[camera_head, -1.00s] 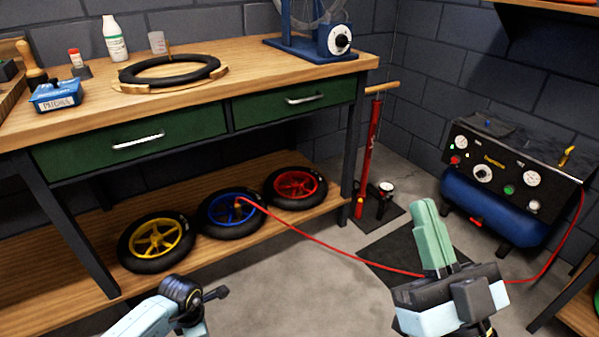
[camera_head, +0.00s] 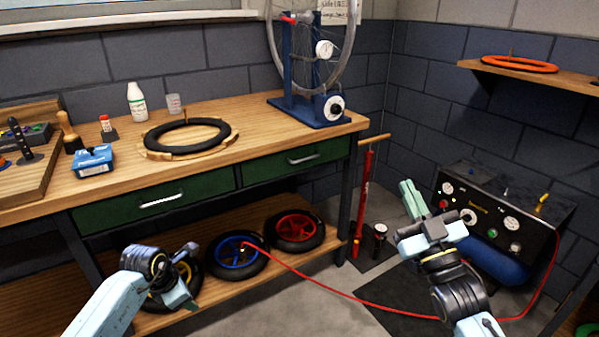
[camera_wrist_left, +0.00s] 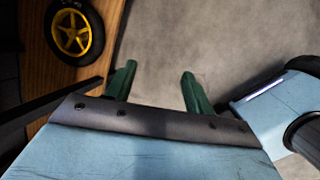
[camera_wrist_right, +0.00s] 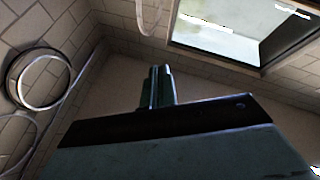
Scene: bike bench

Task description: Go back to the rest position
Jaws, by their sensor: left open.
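My left gripper (camera_wrist_left: 158,72) shows in the left wrist view with its two green fingers apart and nothing between them, above the grey floor. In the head view my left arm is at the lower left, in front of the yellow-rimmed wheel. My right gripper (camera_head: 412,200) is raised at the right in the head view, in front of the compressor (camera_head: 485,222). Its green fingers are together. In the right wrist view the fingers (camera_wrist_right: 158,85) are also together, pointing at the wall, with nothing seen between them.
The workbench (camera_head: 260,135) carries a tire (camera_head: 188,136), a blue box (camera_head: 92,161) and a wheel stand (camera_head: 310,110). Blue (camera_head: 237,256) and red (camera_head: 295,230) wheels lie on its lower shelf. A red hose (camera_head: 340,296) crosses the floor below my right arm. A floor pump (camera_head: 364,205) stands beside the bench.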

